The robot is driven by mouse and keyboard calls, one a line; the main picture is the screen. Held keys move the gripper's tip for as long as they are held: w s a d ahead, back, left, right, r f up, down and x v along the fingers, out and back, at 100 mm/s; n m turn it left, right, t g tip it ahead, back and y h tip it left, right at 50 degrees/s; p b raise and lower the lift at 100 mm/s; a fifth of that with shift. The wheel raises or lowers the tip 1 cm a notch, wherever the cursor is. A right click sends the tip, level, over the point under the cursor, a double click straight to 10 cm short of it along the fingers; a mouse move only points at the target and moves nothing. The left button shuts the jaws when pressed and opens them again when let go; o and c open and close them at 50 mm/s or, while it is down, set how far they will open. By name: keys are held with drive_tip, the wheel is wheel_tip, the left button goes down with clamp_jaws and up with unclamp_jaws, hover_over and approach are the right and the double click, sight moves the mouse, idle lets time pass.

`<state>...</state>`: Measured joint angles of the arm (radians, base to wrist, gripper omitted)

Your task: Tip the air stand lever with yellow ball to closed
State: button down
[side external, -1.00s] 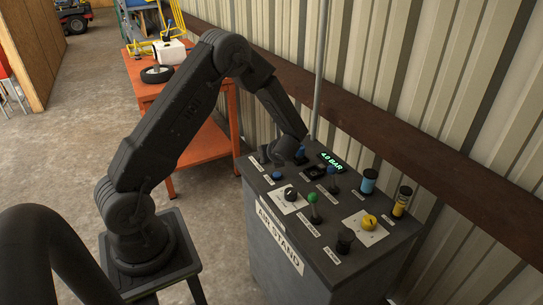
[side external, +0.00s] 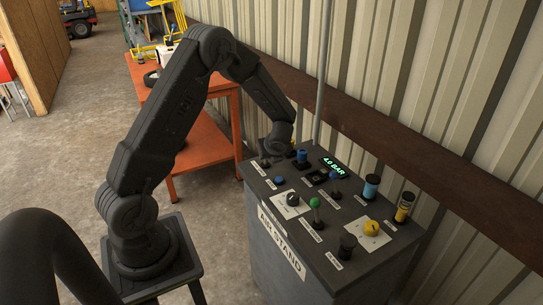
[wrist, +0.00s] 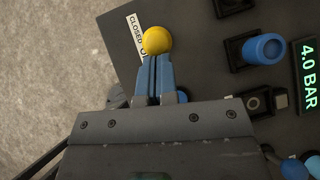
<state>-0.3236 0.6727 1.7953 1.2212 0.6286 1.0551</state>
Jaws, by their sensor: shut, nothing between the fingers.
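The yellow ball (wrist: 157,40) of the lever shows in the wrist view, near the panel's edge and beside a label reading CLOSED (wrist: 134,31). Its stem is hidden, so I cannot tell which way it leans. A second label word is mostly covered. My gripper (wrist: 157,62) is shut and empty, its blue-grey fingers together just below the ball in the picture; I cannot tell whether they touch it. In the side view my gripper is over the far left corner of the air stand (side external: 256,185), largely hidden by my wrist.
A blue knob (wrist: 262,49) stands right of the lever, beside the 4.0 BAR display (wrist: 308,75). A green-balled lever (side external: 315,202), a yellow knob (side external: 370,228) and other controls crowd the panel. A corrugated wall (side external: 430,100) rises behind; an orange table (side external: 205,145) stands left.

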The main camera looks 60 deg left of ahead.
drive_tip(key=shift+a+r+h, duration=0.2)
drive_tip(key=shift+a+h, duration=0.1)
drive_tip(key=shift+a, duration=0.1)
drive_tip(key=shift+a+r, duration=0.3)
drive_tip(key=shift+a, duration=0.65)
drive_tip(key=shift+a+r, duration=0.1)
drive_tip(key=shift+a, duration=1.15)
drive_tip(key=shift+r, duration=0.15)
